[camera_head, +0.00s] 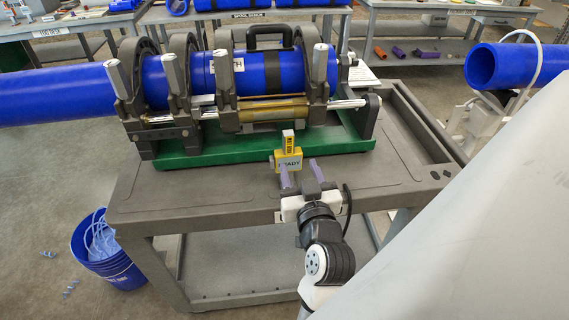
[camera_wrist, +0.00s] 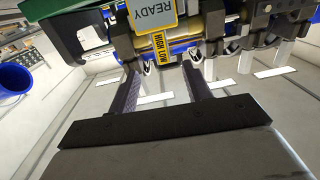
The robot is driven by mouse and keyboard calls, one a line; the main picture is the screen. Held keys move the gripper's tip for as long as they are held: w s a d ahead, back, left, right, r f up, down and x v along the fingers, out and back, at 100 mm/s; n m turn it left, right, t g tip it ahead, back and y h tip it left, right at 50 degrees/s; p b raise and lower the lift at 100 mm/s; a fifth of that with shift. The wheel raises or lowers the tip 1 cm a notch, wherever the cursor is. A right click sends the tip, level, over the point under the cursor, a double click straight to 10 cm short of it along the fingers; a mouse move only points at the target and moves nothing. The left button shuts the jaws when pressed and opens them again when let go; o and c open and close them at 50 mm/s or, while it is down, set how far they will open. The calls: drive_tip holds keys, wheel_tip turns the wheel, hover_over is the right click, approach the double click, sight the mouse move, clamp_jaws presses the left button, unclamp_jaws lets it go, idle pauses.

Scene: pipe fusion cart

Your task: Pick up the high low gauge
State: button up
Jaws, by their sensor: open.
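The high low gauge (camera_head: 288,142) is a small upright yellow-and-white piece. It stands on a grey-and-yellow block marked READY (camera_head: 288,163) at the front edge of the green base. In the wrist view the gauge (camera_wrist: 161,49) shows its yellow HIGH LOW label, with the READY block (camera_wrist: 153,13) beside it. My gripper (camera_head: 300,171) is open and empty, on the near side of the block, with its two purple fingers apart. In the wrist view my gripper (camera_wrist: 160,70) has the gauge just past its fingertips, lined up with the gap; I see no contact.
A blue pipe (camera_head: 270,75) lies clamped in the fusion machine right behind the gauge, with metal posts and a rod close by. The grey cart top (camera_head: 190,190) is clear at the front left. A blue bucket (camera_head: 107,250) stands on the floor.

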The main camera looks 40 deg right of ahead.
sight(289, 144)
drive_tip(key=shift+w+d+f+b, duration=0.2)
drive_tip(key=shift+w+b, duration=0.15)
drive_tip(key=shift+b, duration=1.05)
drive_tip(key=shift+w+d+f+b, duration=0.1)
drive_tip(key=shift+w+d+b, duration=0.15)
drive_tip(key=shift+b, duration=1.1)
drive_tip(key=p+x, duration=0.1)
drive_tip(key=x, duration=0.1)
drive_tip(key=r+p+x, duration=0.1)
drive_tip(key=x, duration=0.1)
drive_tip(key=shift+w, duration=0.35)
drive_tip(key=p+x, duration=0.2)
drive_tip(key=x, duration=0.3)
drive_tip(key=shift+w, duration=0.25)
drive_tip(key=shift+w+d+f, duration=0.15)
drive_tip(key=shift+w+d, duration=0.15)
drive_tip(key=shift+w, duration=0.1)
clamp_jaws()
